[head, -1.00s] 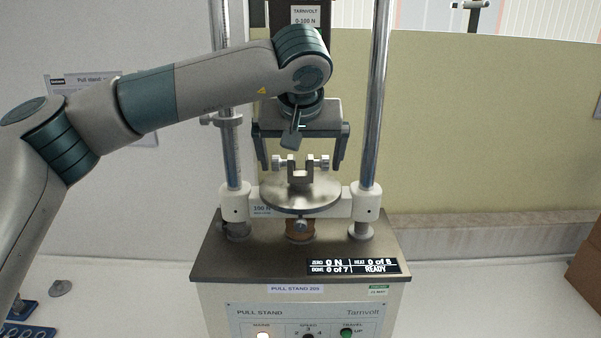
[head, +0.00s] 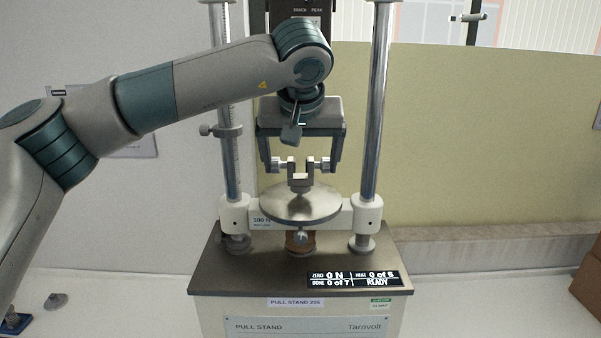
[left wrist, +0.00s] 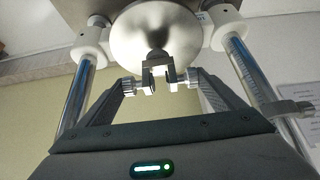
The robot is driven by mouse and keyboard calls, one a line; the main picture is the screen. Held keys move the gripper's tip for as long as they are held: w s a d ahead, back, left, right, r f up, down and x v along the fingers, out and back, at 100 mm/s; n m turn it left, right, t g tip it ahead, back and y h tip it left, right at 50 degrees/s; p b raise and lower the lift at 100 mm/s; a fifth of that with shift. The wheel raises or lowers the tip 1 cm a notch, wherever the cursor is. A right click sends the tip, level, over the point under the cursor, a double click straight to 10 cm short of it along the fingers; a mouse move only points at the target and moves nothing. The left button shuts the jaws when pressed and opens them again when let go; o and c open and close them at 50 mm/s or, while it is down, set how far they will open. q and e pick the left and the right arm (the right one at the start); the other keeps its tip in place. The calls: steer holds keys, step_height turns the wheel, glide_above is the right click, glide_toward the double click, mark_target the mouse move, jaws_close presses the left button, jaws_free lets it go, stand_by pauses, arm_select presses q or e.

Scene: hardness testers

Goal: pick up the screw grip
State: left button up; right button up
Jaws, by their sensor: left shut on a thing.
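The screw grip (head: 300,178) is a small metal U-shaped clamp with a screw knob on each side. It is upright over the middle of the round metal plate (head: 276,208) of the pull stand. My left gripper (head: 300,165) comes down from above and is shut on the screw grip, one finger at each knob. The left wrist view shows the screw grip (left wrist: 157,70) between both fingers, with its short stem toward the plate (left wrist: 130,40). I cannot tell whether the stem still touches the plate. My right gripper is out of view.
The pull stand (head: 205,268) has two upright steel columns, left (head: 229,165) and right (head: 374,130), close beside my gripper. A display (head: 353,279) reads READY. A brown box (head: 588,285) is at the right edge. The bench between them is clear.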

arm_select(q)
steer(key=shift+r+b, duration=0.5)
steer(key=shift+r, duration=0.3)
arm_select(e)
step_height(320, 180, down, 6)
steer(key=b, duration=0.5)
arm_select(q)
steer(key=s+b, duration=0.1)
steer(key=s, duration=1.7)
steer(key=shift+b, duration=0.4)
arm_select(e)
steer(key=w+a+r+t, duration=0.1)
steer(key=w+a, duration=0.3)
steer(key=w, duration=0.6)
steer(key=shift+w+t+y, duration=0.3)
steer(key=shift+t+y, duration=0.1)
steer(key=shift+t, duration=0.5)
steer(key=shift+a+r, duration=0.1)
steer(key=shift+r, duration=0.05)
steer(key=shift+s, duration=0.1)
